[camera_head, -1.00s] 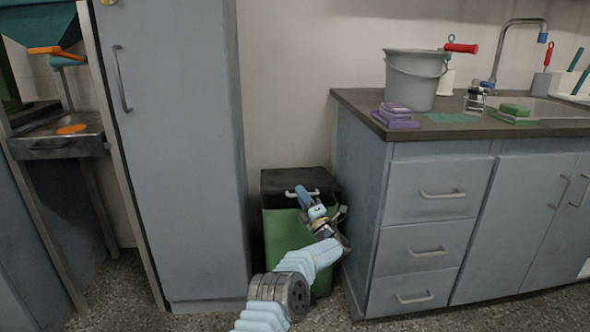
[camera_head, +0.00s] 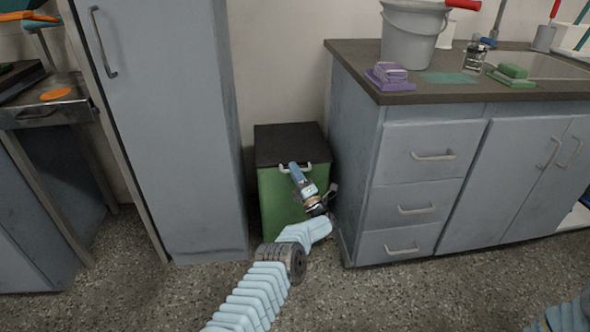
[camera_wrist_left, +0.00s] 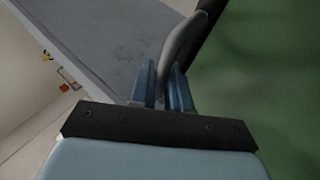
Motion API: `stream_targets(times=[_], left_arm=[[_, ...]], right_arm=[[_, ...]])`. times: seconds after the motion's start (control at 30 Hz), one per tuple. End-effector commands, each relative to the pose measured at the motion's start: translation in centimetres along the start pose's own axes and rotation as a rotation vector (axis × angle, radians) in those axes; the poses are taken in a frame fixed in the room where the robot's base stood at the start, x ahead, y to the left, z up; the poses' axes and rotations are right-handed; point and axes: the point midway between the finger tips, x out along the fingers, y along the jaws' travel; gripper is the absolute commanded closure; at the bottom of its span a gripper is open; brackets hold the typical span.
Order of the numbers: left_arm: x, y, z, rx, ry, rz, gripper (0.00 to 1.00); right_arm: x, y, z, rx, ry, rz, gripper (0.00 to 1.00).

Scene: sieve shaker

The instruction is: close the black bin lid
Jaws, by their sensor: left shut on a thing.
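The bin is green (camera_head: 279,205) and stands on the floor between the tall grey cabinet and the drawer unit. Its black lid (camera_head: 288,143) lies across the top, its front edge down at or very near the green rim; I cannot tell if a thin gap is left. A light grey handle (camera_head: 309,168) is on the lid's front edge. My left gripper (camera_head: 295,170) is at that handle, shut on it. In the left wrist view the fingers (camera_wrist_left: 168,90) close around the curved grey handle (camera_wrist_left: 183,42), with the green bin wall (camera_wrist_left: 265,90) to the right.
The tall grey cabinet (camera_head: 155,130) stands close on the bin's left. The drawer unit (camera_head: 415,180) stands close on its right, with a grey bucket (camera_head: 409,38) and sponges on its counter. The speckled floor (camera_head: 400,295) in front is clear.

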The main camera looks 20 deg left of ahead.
Motion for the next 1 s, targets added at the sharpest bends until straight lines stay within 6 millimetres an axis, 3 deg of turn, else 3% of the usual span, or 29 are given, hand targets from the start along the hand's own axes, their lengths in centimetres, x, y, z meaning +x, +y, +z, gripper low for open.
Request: stream_targets(times=[0.13, 0.17, 0.3, 0.57, 0.67, 1.0], left_arm=[[-0.1, -0.4, -0.1, 0.005, -0.003, -0.012, 1.0], [-0.1, -0.4, -0.1, 0.005, -0.003, -0.012, 0.82], [-0.1, -0.5, -0.1, 0.005, -0.003, -0.013, 0.62], [-0.3, -0.5, -0.1, 0.006, -0.003, -0.015, 0.62], [-1.2, -0.5, -0.1, 0.007, -0.004, -0.017, 0.62], [-9.0, -0.1, 0.0, 0.003, -0.004, -0.008, 0.62]], right_arm=[[0.1, 0.0, 0.0, 0.0, 0.0, 0.0, 0.57], [0.1, 0.0, 0.0, 0.0, 0.0, 0.0, 0.57], [0.1, 0.0, 0.0, 0.0, 0.0, 0.0, 0.57], [0.0, 0.0, 0.0, 0.0, 0.0, 0.0, 0.57], [-0.3, -0.2, 0.0, -0.001, -0.001, -0.001, 0.57], [-0.9, -0.7, 0.2, -0.004, -0.005, -0.005, 0.57]])
